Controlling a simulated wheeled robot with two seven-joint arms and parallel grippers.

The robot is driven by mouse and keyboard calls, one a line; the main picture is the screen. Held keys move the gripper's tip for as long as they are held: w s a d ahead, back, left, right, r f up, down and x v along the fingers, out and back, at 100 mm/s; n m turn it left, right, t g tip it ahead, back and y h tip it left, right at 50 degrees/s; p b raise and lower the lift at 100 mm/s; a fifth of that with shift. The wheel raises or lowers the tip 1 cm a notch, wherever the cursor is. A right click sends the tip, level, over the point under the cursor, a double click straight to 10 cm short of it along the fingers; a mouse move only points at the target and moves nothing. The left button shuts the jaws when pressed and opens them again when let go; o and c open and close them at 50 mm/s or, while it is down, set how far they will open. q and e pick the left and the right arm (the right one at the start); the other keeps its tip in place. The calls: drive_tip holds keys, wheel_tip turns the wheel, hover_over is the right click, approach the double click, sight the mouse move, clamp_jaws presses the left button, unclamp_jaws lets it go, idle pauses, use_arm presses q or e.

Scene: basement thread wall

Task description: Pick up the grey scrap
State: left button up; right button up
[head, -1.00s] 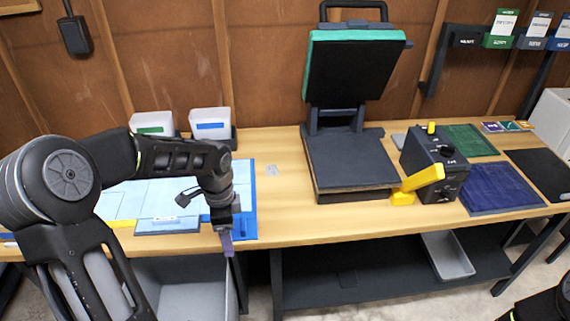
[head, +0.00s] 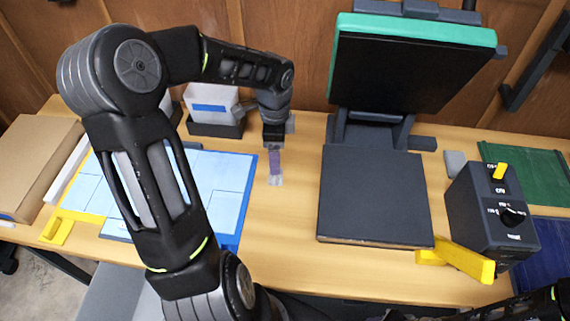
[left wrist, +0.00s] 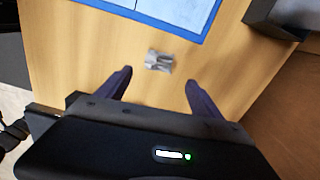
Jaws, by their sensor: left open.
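The grey scrap (left wrist: 159,60) is a small crumpled piece lying on the bare wooden table, just outside the blue border of the light blue mat. In the head view the scrap (head: 276,181) shows right at the tips of my left gripper (head: 275,165), which points down at it and partly covers it. In the left wrist view my left gripper (left wrist: 156,80) is open, with its two fingers apart; the scrap lies beyond the fingertips, between their lines, with nothing held. Whether the fingers touch the table cannot be told. My right gripper is not in view.
A dark press (head: 374,195) with a raised green-edged lid stands to the right.

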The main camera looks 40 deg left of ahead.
use_arm(q)
drive_tip(key=shift+s+a+f, duration=0.1)
drive_tip(key=shift+s+a, duration=0.2)
drive_tip(key=shift+a, duration=0.15)
drive_tip(key=shift+d+f, duration=0.2)
drive_tip(key=shift+w+d+f, duration=0.1)
drive_tip(key=shift+f, duration=0.95)
drive_tip(key=shift+f+p, duration=0.55)
drive_tip(key=shift+f, duration=2.1)
drive_tip(key=c, duration=1.4)
drive_tip(key=shift+r, duration=0.2)
